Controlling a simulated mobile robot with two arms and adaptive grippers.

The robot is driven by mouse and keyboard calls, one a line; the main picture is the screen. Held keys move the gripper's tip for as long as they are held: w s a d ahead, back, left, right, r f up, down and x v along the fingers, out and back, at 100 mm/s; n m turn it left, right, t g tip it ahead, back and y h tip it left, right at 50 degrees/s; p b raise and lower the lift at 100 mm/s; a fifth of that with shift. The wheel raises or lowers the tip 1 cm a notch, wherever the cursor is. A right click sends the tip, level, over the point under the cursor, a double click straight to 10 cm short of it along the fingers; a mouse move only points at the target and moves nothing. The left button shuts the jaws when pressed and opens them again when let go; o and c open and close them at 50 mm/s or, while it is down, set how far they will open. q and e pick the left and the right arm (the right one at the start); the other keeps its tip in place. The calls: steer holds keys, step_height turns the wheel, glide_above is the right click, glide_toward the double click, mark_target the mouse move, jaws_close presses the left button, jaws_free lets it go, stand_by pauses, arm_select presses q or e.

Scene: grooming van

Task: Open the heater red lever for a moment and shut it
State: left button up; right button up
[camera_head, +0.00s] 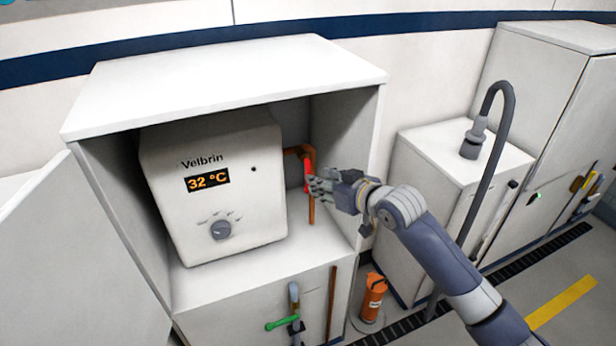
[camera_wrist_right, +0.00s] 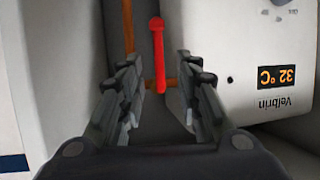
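The heater (camera_head: 215,190) is a white box with a "32 °C" display, inside an open cabinet. Its red lever (camera_head: 307,174) sits on the copper pipe (camera_head: 311,209) to the right of the heater. My right gripper (camera_head: 317,187) is at the lever, partly in front of it. In the right wrist view the red lever (camera_wrist_right: 158,58) shows between the two open fingers (camera_wrist_right: 156,90), with gaps on both sides and no contact visible. The heater (camera_wrist_right: 245,65) also shows there, upside down, beside the right-hand finger. My left gripper is not in view.
The cabinet's side wall (camera_head: 343,150) stands close to my right gripper. Below are a green-handled valve (camera_head: 281,323) and an orange canister (camera_head: 373,297). A white unit with a grey hose (camera_head: 492,160) stands at the right. The cabinet door (camera_head: 75,265) is open at the left.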

steer(key=x, duration=0.7)
steer(key=shift+w, duration=0.15)
steer(key=shift+w+a+f, duration=0.1)
steer(key=shift+w+f, duration=0.1)
steer(key=shift+w, duration=0.05)
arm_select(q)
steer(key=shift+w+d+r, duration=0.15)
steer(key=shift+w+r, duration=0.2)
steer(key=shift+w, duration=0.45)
arm_select(e)
jaws_close()
